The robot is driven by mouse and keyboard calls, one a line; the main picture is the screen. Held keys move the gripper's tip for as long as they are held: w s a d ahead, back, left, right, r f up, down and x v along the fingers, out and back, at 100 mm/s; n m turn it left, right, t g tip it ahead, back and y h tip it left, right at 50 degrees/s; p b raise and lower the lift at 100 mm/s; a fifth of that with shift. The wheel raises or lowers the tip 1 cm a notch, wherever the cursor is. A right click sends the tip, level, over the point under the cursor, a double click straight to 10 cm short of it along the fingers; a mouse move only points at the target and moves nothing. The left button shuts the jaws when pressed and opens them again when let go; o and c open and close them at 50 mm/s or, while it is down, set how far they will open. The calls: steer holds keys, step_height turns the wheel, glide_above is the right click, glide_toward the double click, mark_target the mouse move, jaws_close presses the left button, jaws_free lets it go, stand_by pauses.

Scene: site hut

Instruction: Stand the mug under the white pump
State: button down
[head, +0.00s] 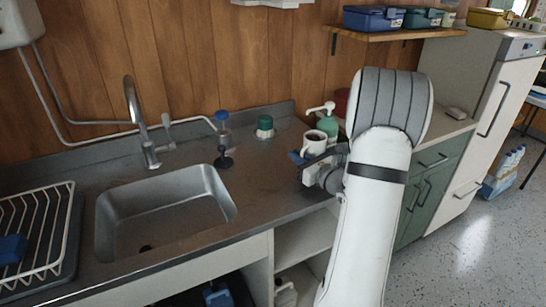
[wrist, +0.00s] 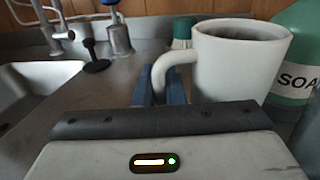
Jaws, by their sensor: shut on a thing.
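The white mug (head: 315,142) is upright, with a dark inside. In the wrist view the mug (wrist: 240,72) has its handle between the blue fingers of my gripper (wrist: 162,92), which is shut on it. In the head view my gripper (head: 299,157) is at the mug's left front side. The white pump (head: 322,108) tops a green soap bottle (head: 329,126) just behind the mug, its spout pointing left. The bottle (wrist: 296,80) also shows right of the mug in the wrist view. I cannot tell whether the mug touches the counter or is directly below the spout.
A black stopper-like item (head: 223,160) is near the sink (head: 170,208). The dish rack (head: 40,235) is far left. The counter between sink and mug is clear.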

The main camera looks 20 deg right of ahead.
steer(key=shift+x, duration=0.95)
steer(key=x, duration=0.3)
steer(key=shift+w+f, duration=0.2)
steer(key=shift+f, duration=0.2)
steer(key=shift+s+f, duration=0.1)
steer(key=shift+f, duration=0.1)
steer(key=shift+f, duration=0.2)
steer(key=c, duration=1.5)
jaws_free()
steer(key=shift+r, duration=0.2)
